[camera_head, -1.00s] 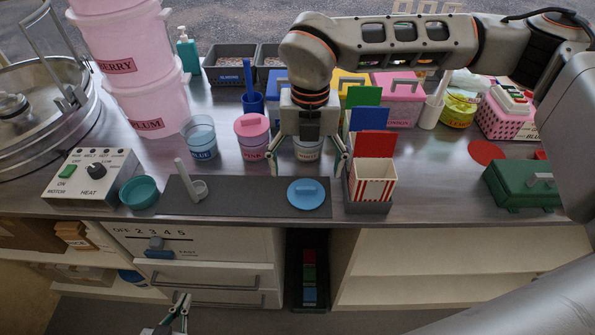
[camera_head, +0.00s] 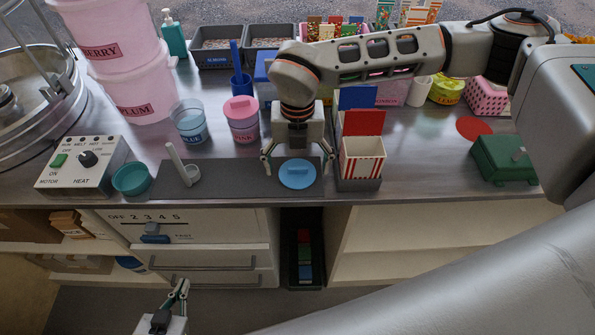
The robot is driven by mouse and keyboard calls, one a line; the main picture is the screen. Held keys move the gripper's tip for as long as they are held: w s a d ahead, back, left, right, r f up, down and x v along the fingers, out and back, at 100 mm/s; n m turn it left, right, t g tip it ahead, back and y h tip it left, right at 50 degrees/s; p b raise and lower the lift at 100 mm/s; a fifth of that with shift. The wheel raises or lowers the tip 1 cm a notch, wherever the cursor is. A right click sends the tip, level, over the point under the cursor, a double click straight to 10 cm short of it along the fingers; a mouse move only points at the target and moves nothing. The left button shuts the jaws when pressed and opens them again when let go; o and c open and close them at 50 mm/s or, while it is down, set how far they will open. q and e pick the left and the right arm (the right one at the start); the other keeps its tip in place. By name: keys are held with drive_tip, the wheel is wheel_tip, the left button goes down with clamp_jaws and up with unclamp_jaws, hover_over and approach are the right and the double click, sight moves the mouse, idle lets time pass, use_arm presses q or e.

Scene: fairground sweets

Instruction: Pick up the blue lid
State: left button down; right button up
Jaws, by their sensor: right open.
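The blue lid (camera_head: 298,175) is a round light-blue disc with a raised grip bar across its top. It lies flat on the right part of the dark grey mat (camera_head: 225,186) on the counter. My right gripper (camera_head: 297,170) is open above the lid, pointing down, with one finger on each side of the lid's back part. I cannot tell whether the fingers touch it. My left gripper (camera_head: 181,290) is low at the bottom of the view, in front of the drawers and away from the lid. Its fingertips look close together, but their gap is unclear.
A white scoop (camera_head: 183,168) lies on the mat's left part. A striped box (camera_head: 362,160) stands right of the lid. The pink jar (camera_head: 242,120) and blue jar (camera_head: 189,122) stand behind. A green box (camera_head: 503,160) is at the right.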

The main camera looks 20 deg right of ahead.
sight(298, 168)
drive_tip(key=c, duration=1.8)
use_arm(q)
drive_tip(key=shift+s+f, duration=0.35)
use_arm(e)
drive_tip(key=shift+s, duration=0.1)
drive_tip(key=shift+f, duration=0.1)
use_arm(q)
drive_tip(key=shift+f+b, duration=0.4)
drive_tip(key=shift+f, duration=0.05)
use_arm(e)
wheel_tip(298, 168, up, 20)
drive_tip(key=shift+r, duration=0.15)
